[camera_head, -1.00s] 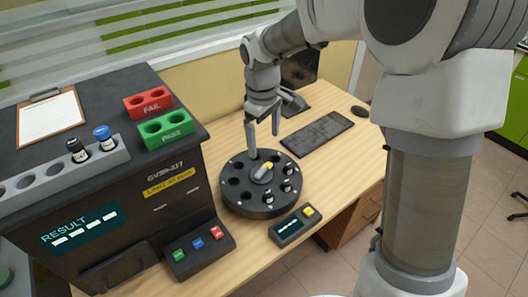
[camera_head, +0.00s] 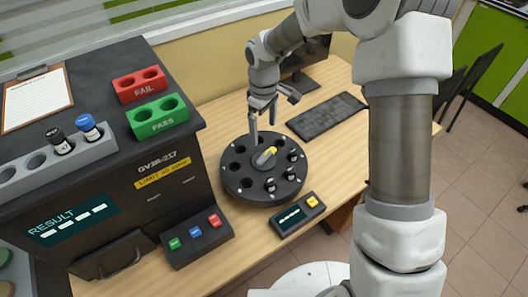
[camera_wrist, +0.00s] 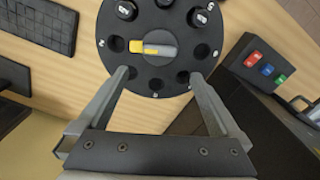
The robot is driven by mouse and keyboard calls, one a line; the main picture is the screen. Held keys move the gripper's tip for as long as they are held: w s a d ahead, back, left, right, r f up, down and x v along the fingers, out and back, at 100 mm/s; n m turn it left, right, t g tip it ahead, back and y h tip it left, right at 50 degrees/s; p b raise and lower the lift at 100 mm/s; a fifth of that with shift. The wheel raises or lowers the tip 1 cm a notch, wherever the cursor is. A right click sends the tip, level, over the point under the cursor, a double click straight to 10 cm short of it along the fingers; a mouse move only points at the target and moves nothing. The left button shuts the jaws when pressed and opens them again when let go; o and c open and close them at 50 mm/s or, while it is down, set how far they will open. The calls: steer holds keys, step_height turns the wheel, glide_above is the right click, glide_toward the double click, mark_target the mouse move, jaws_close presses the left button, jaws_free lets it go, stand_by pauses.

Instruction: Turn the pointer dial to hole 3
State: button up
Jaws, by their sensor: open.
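The round black carousel (camera_head: 236,187) stands on the wooden table, with a ring of holes and several dark vials in the holes on one side. The pointer dial (camera_head: 266,156), a grey bar with a yellow end, lies across its centre. In the wrist view the dial (camera_wrist: 155,49) lies nearly level with its yellow end to the left. My gripper (camera_head: 263,125) is above the far side of the carousel; in the wrist view my gripper (camera_wrist: 159,72) has its fingers spread, with the dial beyond the tips and nothing between them. The hole numbers are too small to read surely.
A small display box with a yellow button (camera_head: 298,214) stands in front of the carousel. The black analyser (camera_head: 150,215) with a three-button panel (camera_head: 197,238) stands left. A keyboard (camera_head: 326,115) lies behind right. FAIL (camera_head: 140,84) and PASS (camera_head: 157,116) racks sit on the analyser.

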mark_target(264, 156)
step_height(264, 156, down, 11)
steer(key=shift+f, duration=0.15)
steer(key=c, duration=1.1)
